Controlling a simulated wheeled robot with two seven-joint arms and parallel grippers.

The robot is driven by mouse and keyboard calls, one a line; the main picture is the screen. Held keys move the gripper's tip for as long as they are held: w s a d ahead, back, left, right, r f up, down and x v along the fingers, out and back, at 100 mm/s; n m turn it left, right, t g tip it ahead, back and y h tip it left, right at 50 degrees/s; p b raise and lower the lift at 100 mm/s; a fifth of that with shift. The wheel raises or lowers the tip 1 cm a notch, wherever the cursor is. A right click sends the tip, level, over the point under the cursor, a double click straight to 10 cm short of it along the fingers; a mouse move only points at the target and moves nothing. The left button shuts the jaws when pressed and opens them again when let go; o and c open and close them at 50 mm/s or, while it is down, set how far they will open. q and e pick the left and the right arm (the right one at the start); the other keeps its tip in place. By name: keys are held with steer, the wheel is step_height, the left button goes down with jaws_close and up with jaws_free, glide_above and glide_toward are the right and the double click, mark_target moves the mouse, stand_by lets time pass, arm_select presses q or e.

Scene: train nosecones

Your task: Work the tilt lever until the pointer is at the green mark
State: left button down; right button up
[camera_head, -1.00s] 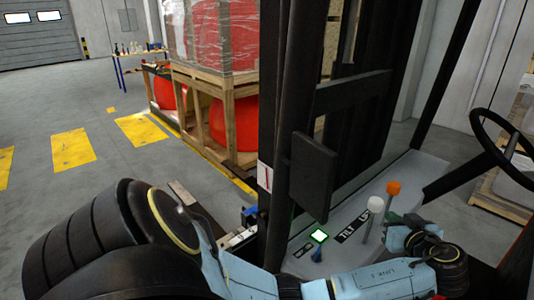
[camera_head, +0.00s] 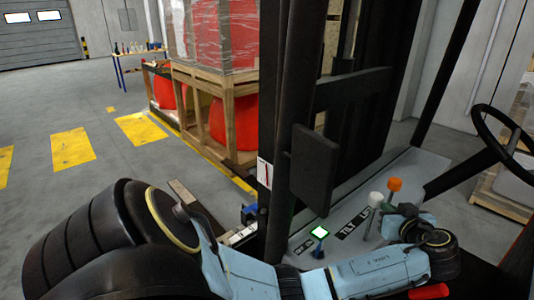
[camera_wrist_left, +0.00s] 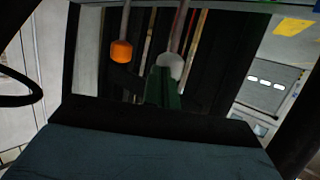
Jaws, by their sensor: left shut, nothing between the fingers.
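The tilt lever with its white knob (camera_head: 376,199) stands on the grey console beside the TILT label (camera_head: 345,231). The white knob also shows in the left wrist view (camera_wrist_left: 170,65). My left gripper (camera_wrist_left: 163,88) is shut and empty, its dark green fingertips right at the white knob; whether they touch it I cannot tell. In the head view my left forearm and wrist hide much of the gripper. A small white plate with a red line (camera_head: 264,173) is on the mast; no green mark can be made out on it. My right gripper is not in view.
An orange-knobbed lever (camera_head: 394,185) stands just behind the white one. The steering wheel (camera_head: 505,135) is at the right, the dark mast (camera_head: 315,170) left of the levers. A red handle (camera_head: 430,291) is at the bottom.

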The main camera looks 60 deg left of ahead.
arm_select(q)
steer(key=shift+a+f, duration=0.1)
steer(key=shift+a, duration=0.25)
steer(key=shift+s+a, duration=0.15)
steer(key=shift+a, duration=0.55)
steer(key=shift+s+a, duration=0.15)
steer(key=shift+a, duration=0.55)
steer(key=shift+d, duration=0.1)
stand_by(2.2)
glide_toward(378, 203)
steer(key=shift+w+d+f, duration=0.1)
steer(key=shift+w+d, duration=0.25)
steer(key=shift+d, duration=0.35)
steer(key=shift+w+d+f, duration=0.1)
steer(key=shift+w+d, duration=0.3)
steer(key=shift+d, duration=0.3)
steer(key=shift+w+d+f, duration=0.1)
steer(key=shift+w+d, duration=0.25)
steer(key=shift+d, duration=0.35)
stand_by(1.3)
